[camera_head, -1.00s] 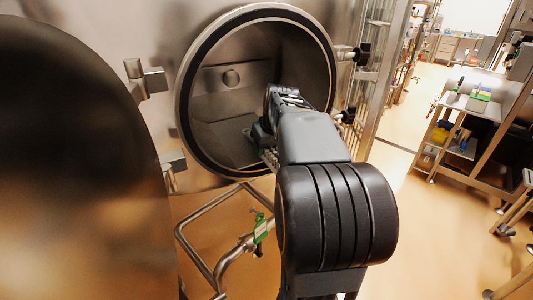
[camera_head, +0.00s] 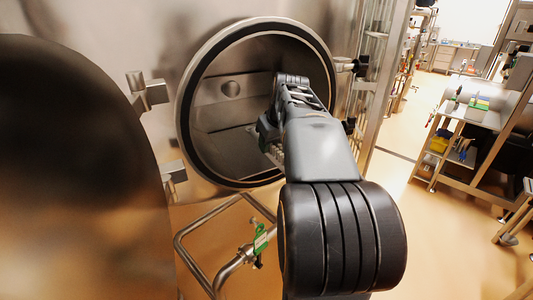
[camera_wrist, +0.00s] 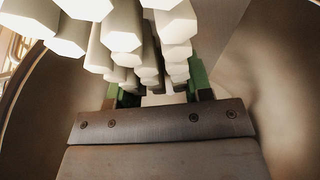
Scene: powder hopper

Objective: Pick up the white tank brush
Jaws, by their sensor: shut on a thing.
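The white tank brush (camera_wrist: 122,38) fills the upper middle of the wrist view as a cluster of thick white hexagonal bristles, close to the camera. My gripper (camera_wrist: 163,92) is shut on it, with green finger parts showing to the left and right below the bristles. The exact place of the grip is hidden by the bristles. In the head view my arm reaches into the round opening of the steel hopper (camera_head: 218,60). The brush cannot be made out there, and my arm hides most of the gripper.
The opening has a dark seal ring (camera_head: 190,120) close around my arm. The open hopper door (camera_head: 75,170) stands at the left. A bent steel pipe (camera_head: 208,222) with a green-tagged valve (camera_head: 261,240) lies below. A steel bench (camera_head: 474,118) stands at the right, with open floor before it.

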